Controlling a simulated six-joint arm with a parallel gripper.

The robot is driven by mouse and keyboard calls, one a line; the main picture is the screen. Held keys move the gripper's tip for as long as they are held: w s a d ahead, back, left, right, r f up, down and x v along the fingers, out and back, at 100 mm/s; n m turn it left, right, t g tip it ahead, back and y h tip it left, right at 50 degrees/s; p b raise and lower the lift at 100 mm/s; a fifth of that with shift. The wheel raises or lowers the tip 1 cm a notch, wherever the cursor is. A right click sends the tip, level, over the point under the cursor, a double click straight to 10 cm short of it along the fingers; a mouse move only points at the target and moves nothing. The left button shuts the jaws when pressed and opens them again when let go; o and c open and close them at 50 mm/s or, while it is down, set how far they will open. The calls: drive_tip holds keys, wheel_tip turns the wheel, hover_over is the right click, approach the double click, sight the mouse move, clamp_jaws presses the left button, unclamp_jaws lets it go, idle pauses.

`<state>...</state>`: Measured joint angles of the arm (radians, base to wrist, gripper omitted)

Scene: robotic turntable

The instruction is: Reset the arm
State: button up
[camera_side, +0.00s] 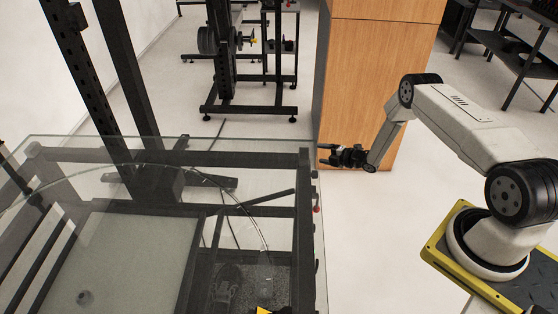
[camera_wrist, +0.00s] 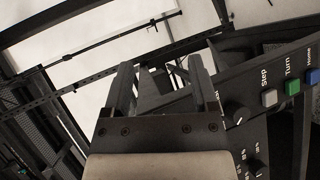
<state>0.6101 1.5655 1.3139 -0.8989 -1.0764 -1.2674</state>
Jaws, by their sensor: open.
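My gripper (camera_side: 328,154) is open and empty in the side view, just beyond the right edge of the glass-topped turntable frame (camera_side: 308,190), pointing left toward it. In the wrist view my gripper (camera_wrist: 160,68) shows its two dark fingers spread apart with nothing between them. A dark control panel lies to their right, with a grey button labelled Step (camera_wrist: 270,97), a green button labelled Turn (camera_wrist: 292,87) and a blue button labelled Home (camera_wrist: 312,77). The fingers are apart from these buttons in the picture. The panel's face is hidden in the side view.
Two knobs (camera_wrist: 238,116) sit on the panel below the buttons. In the side view a wooden cabinet (camera_side: 375,60) stands behind my gripper and a black metal stand (camera_side: 250,108) at the back. Dark uprights (camera_side: 125,70) rise at the left. Pale floor lies open below my arm.

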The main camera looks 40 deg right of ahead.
wheel_tip(320, 180, up, 11)
drive_tip(key=w+a+m+g+h, duration=0.1)
drive_tip(key=w+m+g+h, duration=0.15)
drive_tip(key=m, duration=0.25)
drive_tip(key=s+a+r+m+g+h, duration=0.25)
drive_tip(key=s+a+r+m, duration=0.2)
drive_tip(key=a+r, duration=0.35)
drive_tip(key=s+a+r+m+g, duration=0.2)
drive_tip(key=s+a+r+m, duration=0.1)
drive_tip(key=s, duration=0.4)
drive_tip(key=s+a+r+m+g+y, duration=0.1)
drive_tip(key=s+a+r+m+g, duration=0.1)
drive_tip(key=s+a, duration=0.3)
drive_tip(key=s+a+r+m+g+y, duration=0.1)
drive_tip(key=s+a+r+m, duration=0.3)
drive_tip(key=s, duration=0.6)
drive_tip(key=shift+a+m+g, duration=0.25)
drive_tip(key=shift+m+g, duration=0.2)
drive_tip(key=shift+g, duration=0.25)
drive_tip(key=shift+w, duration=0.1)
